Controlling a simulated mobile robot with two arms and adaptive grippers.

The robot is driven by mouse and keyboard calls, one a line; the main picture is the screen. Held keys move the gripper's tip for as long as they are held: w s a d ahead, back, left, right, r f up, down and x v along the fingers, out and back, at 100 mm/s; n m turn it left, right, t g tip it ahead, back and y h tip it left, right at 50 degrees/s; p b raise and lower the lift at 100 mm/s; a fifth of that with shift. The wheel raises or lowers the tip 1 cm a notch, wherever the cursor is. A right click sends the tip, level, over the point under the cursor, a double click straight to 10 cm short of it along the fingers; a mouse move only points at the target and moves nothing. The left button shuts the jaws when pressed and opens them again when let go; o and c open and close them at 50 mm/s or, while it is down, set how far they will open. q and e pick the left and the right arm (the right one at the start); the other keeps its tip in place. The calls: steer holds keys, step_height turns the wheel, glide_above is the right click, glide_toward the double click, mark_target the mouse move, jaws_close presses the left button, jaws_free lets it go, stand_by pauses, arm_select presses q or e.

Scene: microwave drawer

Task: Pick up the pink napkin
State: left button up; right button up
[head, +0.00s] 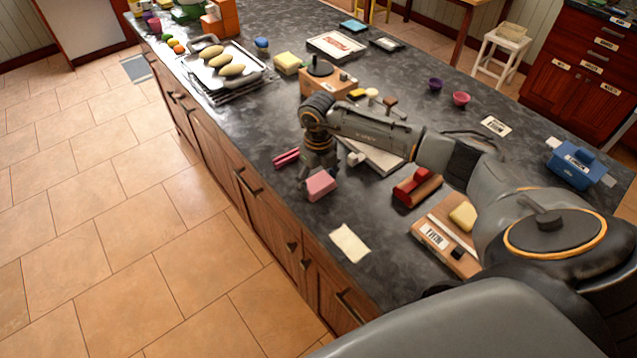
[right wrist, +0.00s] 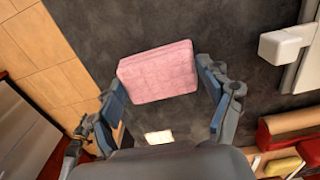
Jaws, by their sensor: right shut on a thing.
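The pink napkin (head: 320,186) is a small folded block near the counter's front edge in the head view. It also shows in the right wrist view (right wrist: 157,72), at the top centre between the finger ends. My right gripper (head: 318,170) points down at it and is shut on it, with the right-hand finger against the napkin's side in the wrist view. I cannot tell whether the napkin is clear of the counter. My left gripper is not in view.
The dark stone counter (head: 285,207) holds a cream cloth (head: 350,242) in front, red-pink tongs (head: 286,158) at the left, and a red block (head: 411,181) at the right. A labelled wooden board (head: 443,238) lies farther right. The counter drops to the tiled floor at the left.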

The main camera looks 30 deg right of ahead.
mark_target(320, 182)
steer(key=shift+w+r+b, duration=0.1)
steer(key=shift+r+b, duration=0.3)
steer(key=shift+b, duration=0.1)
steer(key=r+b, duration=0.1)
steer(key=r, duration=0.1)
steer(key=shift+s+r+b, duration=0.25)
steer(key=shift+r+b, duration=0.05)
steer(key=shift+b, duration=0.1)
steer(key=s+r+b, duration=0.5)
steer(key=s+r, duration=0.4)
steer(key=s, duration=0.4)
steer(key=shift+s+d+r, duration=0.3)
steer(key=shift+s+d, duration=0.05)
steer(key=shift+d, duration=0.05)
